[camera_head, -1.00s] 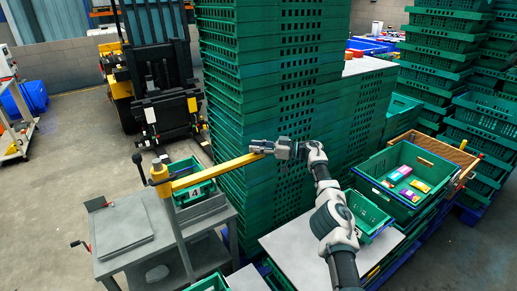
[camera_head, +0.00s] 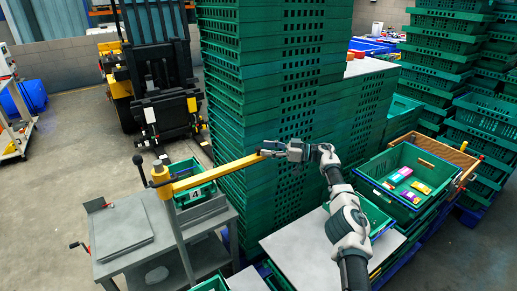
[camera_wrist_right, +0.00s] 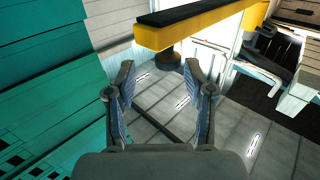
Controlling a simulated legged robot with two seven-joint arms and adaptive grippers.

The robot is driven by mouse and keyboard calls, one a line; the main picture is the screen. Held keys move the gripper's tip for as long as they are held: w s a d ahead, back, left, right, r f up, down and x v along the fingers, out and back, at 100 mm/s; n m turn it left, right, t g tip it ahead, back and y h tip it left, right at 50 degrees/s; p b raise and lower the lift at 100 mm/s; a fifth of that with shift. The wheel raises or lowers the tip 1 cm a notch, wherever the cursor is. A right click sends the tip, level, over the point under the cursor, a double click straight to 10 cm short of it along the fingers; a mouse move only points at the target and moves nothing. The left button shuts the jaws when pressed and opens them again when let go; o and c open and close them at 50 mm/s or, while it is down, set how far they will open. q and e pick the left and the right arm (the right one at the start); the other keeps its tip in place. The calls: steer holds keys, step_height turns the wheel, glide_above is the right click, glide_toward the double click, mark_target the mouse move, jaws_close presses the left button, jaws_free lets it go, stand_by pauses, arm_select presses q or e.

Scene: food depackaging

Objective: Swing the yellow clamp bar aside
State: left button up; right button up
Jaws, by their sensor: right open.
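My right gripper (camera_head: 268,149) is at that free end. In the right wrist view, my gripper (camera_wrist_right: 160,68) has its two fingers spread with nothing between them. The bar (camera_wrist_right: 200,27) crosses beyond the fingertips at the top, with a dark round foot (camera_wrist_right: 168,59) under its end. Whether the fingers touch it, I cannot tell. My left gripper is not in view.
A tall stack of green crates (camera_head: 245,90) stands close behind the bar's free end. A grey cart (camera_head: 125,235) carries the post. A green crate (camera_head: 375,180) with small coloured packs stands right. A forklift (camera_head: 155,75) is at the back left, with open floor beside it.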

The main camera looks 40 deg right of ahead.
steer(key=v, duration=0.7)
steer(key=shift+d, duration=0.45)
steer(key=shift+s+a, duration=0.1)
steer(key=shift+s, duration=0.1)
